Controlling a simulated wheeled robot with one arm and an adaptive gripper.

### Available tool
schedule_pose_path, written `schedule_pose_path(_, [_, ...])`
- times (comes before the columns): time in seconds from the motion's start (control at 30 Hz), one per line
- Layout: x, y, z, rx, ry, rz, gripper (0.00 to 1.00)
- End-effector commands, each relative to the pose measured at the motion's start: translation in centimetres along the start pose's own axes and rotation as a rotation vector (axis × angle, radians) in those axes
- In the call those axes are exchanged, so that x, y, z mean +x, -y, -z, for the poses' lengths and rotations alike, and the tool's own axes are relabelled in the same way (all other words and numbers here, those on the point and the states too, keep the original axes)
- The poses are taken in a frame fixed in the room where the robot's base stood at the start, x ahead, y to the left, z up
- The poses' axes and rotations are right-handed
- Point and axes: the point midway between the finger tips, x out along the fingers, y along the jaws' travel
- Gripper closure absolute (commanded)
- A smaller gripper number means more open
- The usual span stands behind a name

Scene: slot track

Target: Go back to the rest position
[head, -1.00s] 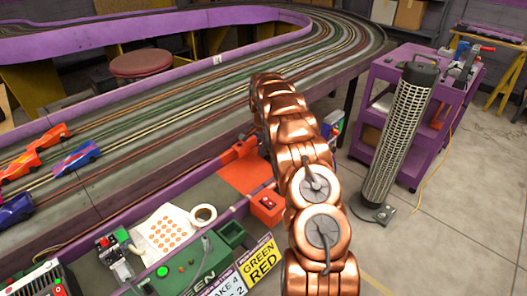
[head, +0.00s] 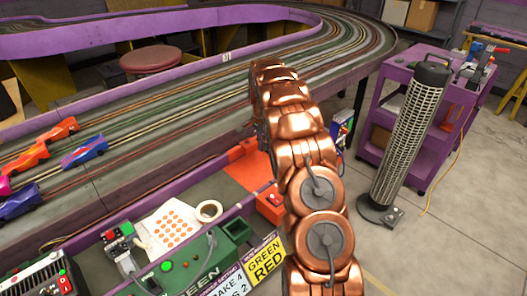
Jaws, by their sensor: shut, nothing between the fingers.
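My copper-coloured arm (head: 300,120) rises from the bottom of the head view and reaches over the edge of the slot track (head: 200,110). My gripper does not show; the arm's own links hide its far end. No object of the task is named.
Slot cars, among them a blue one (head: 85,152), stand on the track at left. An orange tray (head: 250,170) lies close left of my arm. A green control box (head: 190,262) is in front.

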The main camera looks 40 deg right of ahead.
Motion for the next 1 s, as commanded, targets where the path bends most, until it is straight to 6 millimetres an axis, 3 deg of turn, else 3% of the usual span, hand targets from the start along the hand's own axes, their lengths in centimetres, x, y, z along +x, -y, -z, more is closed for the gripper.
schedule_pose_path(0.2, [-3.7,0.1,0.0,0.0,-0.002,0.006,1.0])
schedule_pose_path(0.33, [-5.1,0.0,0.0,0.0,0.0,0.001,1.0])
schedule_pose_path(0.5, [-6.0,0.0,0.0,0.0,0.0,0.0,1.0])
schedule_pose_path(0.87, [-6.2,0.0,-0.1,0.0,0.001,-0.001,1.0])
schedule_pose_path(1.0, [-8.0,-0.5,-1.6,-0.046,-0.001,-0.007,1.0])
